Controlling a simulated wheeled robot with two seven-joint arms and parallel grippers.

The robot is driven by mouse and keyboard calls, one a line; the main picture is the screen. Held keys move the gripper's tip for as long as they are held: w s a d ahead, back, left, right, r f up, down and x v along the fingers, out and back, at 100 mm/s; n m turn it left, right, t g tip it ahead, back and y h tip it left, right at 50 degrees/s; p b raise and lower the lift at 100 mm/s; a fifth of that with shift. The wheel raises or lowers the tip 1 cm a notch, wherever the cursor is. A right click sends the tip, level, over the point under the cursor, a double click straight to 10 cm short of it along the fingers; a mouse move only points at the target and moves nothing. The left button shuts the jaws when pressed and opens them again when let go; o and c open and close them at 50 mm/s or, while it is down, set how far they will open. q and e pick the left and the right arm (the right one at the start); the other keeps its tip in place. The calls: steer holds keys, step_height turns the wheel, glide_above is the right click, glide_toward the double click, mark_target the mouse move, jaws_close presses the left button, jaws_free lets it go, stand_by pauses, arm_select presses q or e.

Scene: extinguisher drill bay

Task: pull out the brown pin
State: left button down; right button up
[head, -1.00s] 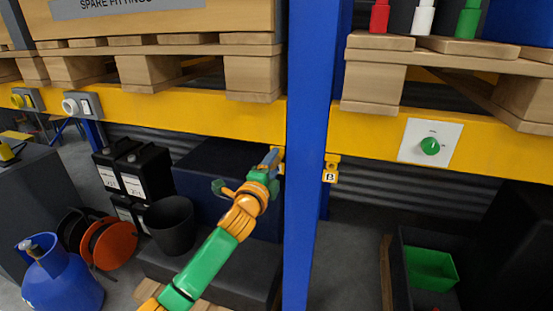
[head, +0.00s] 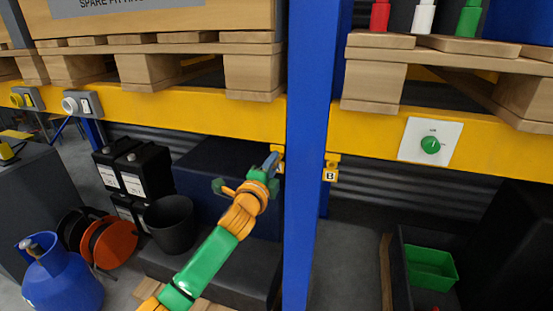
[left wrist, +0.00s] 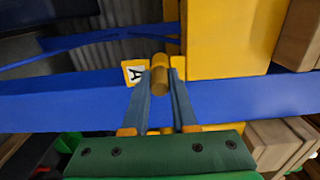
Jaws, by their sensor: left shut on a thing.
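The brown pin (left wrist: 160,70) shows in the left wrist view as a short round peg between my fingertips, beside a yellow tag marked A (left wrist: 134,73). My left gripper (left wrist: 161,82) is shut on it, with one blue-grey finger on each side. In the head view my left gripper (head: 274,162) is at the left edge of the blue upright (head: 306,130), just under the yellow beam. The pin is hidden there by the gripper, and how deep it sits cannot be told. My right gripper is not in view.
A second yellow tag, marked B (head: 330,175), hangs right of the upright. The yellow beam (head: 200,115) carries a green knob plate (head: 431,141) and pallets above. A black bucket (head: 170,224), a blue cylinder (head: 62,278) and a green bin (head: 432,266) stand below.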

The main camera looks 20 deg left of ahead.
arm_select(q)
steer(key=shift+s, duration=0.1)
stand_by(0.8)
steer(key=shift+s+p, duration=0.15)
steer(key=shift+p, duration=0.2)
steer(key=shift+s+a+p, duration=0.1)
steer(key=shift+s+p, duration=1.2)
steer(key=shift+s, duration=1.5)
